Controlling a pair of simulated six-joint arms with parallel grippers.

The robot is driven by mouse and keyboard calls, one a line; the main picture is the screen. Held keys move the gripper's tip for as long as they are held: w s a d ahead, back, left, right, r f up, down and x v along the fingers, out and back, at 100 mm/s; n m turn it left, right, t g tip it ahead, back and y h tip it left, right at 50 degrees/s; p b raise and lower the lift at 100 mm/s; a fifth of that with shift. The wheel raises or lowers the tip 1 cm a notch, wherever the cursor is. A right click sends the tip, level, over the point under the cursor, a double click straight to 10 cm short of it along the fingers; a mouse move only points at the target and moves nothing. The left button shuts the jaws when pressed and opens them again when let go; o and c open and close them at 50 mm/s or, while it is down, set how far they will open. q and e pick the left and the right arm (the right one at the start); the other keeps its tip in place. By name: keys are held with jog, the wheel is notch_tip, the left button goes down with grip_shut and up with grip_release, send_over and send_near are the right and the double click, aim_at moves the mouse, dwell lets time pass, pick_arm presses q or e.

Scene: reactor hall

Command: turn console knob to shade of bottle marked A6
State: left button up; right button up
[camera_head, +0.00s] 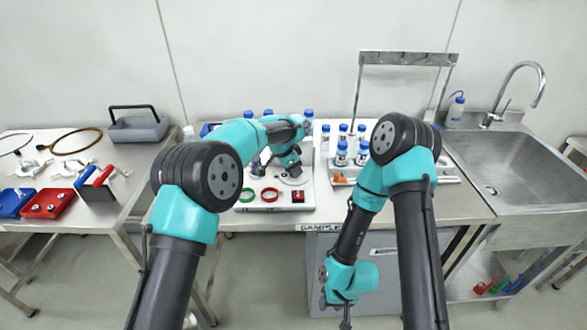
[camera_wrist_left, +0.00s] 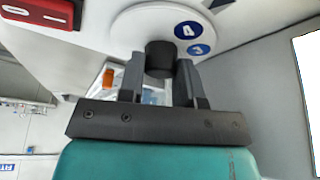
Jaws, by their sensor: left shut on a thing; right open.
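My left gripper (camera_head: 293,174) is over the white console (camera_head: 309,190) on the middle table. In the left wrist view the left gripper (camera_wrist_left: 160,75) is shut on a black knob (camera_wrist_left: 160,57), with one finger on each side. The knob sits on a white round dial (camera_wrist_left: 130,32) with blue round marks (camera_wrist_left: 189,30); the rest of the dial is hidden or cut off. Blue-capped bottles (camera_head: 342,156) stand on a tray right of the console. I cannot read any A6 marking. My right gripper (camera_head: 345,320) is open, low in front of the table.
The console has a green ring (camera_head: 246,195), a red ring (camera_head: 269,194) and a red switch (camera_head: 298,196), also in the left wrist view (camera_wrist_left: 42,12). More blue-capped bottles (camera_head: 249,114) stand behind my left arm. A sink (camera_head: 530,165) is at right. Red (camera_head: 46,204) and blue bins are at left.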

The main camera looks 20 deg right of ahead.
dwell(0.4)
pick_arm(q)
jog(key=o, duration=0.9)
jog(key=v, duration=1.7)
jog(key=shift+r, duration=0.25)
